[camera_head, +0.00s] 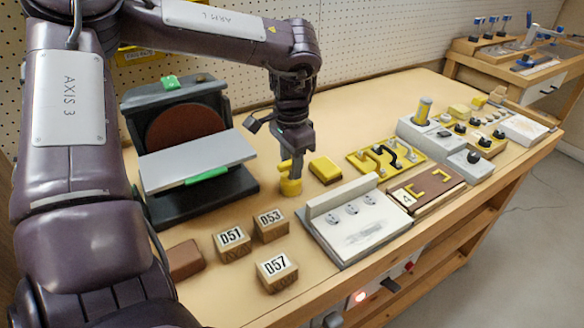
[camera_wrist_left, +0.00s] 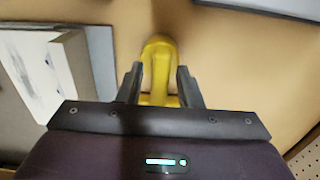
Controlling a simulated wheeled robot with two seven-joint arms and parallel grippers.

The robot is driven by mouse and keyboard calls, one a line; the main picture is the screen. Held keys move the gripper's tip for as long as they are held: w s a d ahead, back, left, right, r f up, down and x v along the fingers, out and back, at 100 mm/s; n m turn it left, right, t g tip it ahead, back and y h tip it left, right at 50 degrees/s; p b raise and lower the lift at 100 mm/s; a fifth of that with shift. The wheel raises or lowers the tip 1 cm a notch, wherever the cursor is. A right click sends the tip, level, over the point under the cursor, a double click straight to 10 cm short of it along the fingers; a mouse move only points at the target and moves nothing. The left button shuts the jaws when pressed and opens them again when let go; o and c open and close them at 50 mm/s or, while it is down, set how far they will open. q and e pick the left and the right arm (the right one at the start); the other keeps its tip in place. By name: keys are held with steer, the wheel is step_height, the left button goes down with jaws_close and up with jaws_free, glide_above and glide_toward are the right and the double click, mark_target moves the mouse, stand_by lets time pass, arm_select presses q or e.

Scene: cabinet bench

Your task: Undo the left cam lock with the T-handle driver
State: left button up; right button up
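The yellow piece that looks like the T-handle driver (camera_head: 290,187) stands on the bench below my left gripper (camera_head: 293,165). In the left wrist view the yellow handle (camera_wrist_left: 158,62) lies between the two fingers of my left gripper (camera_wrist_left: 158,85). The fingers are apart, with gaps beside the handle. The white panel (camera_head: 375,232) with three round cam locks is to the right of the driver. Its left cam lock (camera_head: 332,217) is nearest the D53 block side. The panel also shows at the left of the wrist view (camera_wrist_left: 98,50). My right gripper is out of view.
Wooden blocks D51 (camera_head: 233,241), D53 (camera_head: 270,226) and D57 (camera_head: 276,272) stand in front of the driver. A yellow block (camera_head: 325,169) is close to its right. A dark stand with a grey plate (camera_head: 197,160) is to its left. Handles and fixtures crowd the right side.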

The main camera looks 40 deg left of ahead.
arm_select(q)
steer(key=shift+c, duration=0.4)
jaws_close()
steer(key=shift+r+p, duration=1.7)
steer(key=shift+r, duration=0.85)
